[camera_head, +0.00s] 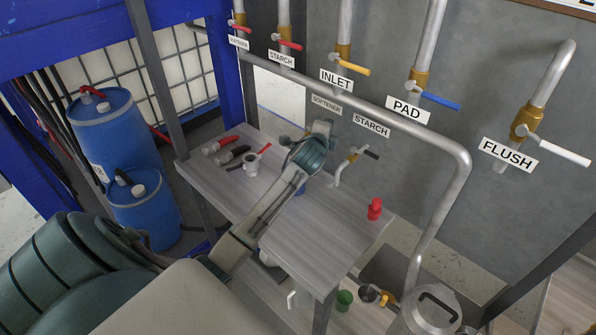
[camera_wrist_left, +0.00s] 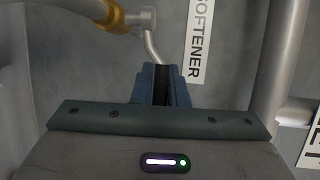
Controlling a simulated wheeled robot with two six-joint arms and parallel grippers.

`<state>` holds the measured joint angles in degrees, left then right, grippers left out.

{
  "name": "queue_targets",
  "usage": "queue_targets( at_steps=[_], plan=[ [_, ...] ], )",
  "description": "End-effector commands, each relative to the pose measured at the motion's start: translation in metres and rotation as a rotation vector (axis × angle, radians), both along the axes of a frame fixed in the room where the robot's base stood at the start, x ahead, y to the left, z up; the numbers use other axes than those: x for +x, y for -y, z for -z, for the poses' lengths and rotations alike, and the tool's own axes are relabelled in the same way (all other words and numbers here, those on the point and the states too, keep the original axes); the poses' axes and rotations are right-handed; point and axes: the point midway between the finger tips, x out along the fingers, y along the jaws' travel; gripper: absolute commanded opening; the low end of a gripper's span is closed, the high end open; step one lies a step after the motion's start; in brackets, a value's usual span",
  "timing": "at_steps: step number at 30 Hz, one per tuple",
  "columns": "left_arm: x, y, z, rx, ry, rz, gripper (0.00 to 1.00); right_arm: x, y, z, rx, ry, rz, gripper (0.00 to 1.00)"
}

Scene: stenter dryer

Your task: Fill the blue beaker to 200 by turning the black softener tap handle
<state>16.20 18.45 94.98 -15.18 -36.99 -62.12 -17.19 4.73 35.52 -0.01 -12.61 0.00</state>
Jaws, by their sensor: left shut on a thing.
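My left gripper (camera_head: 321,128) is at the wall under the lower SOFTENER label (camera_head: 326,104). In the left wrist view its fingers (camera_wrist_left: 162,70) are shut on the black softener tap handle (camera_wrist_left: 162,84). The tap's brass body (camera_wrist_left: 112,15) and a grey pipe show above and left of the fingers. In the head view my wrist hides this tap. A small blue patch, likely the blue beaker (camera_head: 300,189), shows on the bench behind my left arm. Most of it is hidden, so its level cannot be read. My right gripper is not in view.
A second black-handled tap (camera_head: 371,153) is under the lower STARCH label. Blue drums (camera_head: 103,125) stand left. A thick pipe (camera_head: 440,150) runs close by.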

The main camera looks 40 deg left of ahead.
Motion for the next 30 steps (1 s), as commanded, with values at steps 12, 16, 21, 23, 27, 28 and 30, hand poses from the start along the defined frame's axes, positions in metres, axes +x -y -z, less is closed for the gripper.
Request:
queue_targets(
  at_steps=[12,16,21,23,27,28,30],
  plan=[
    [-0.008,-0.001,0.002,0.002,-0.005,0.134,0.00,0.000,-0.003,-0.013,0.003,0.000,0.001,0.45],
    [-0.012,-0.001,0.001,0.002,-0.003,0.205,0.00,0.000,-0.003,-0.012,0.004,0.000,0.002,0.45],
    [-0.017,-0.001,0.005,0.002,-0.002,0.288,0.00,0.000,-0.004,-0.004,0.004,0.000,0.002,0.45],
    [-0.018,-0.001,0.006,0.002,-0.002,0.313,0.00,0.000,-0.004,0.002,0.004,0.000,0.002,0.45],
    [-0.020,0.000,0.003,0.001,-0.001,0.354,0.00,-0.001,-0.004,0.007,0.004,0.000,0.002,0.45],
    [-0.020,0.000,0.002,0.002,-0.001,0.357,0.00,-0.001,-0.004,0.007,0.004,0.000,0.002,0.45],
    [-0.021,0.001,0.001,0.001,-0.001,0.362,0.00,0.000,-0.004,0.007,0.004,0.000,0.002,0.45]
  ],
)
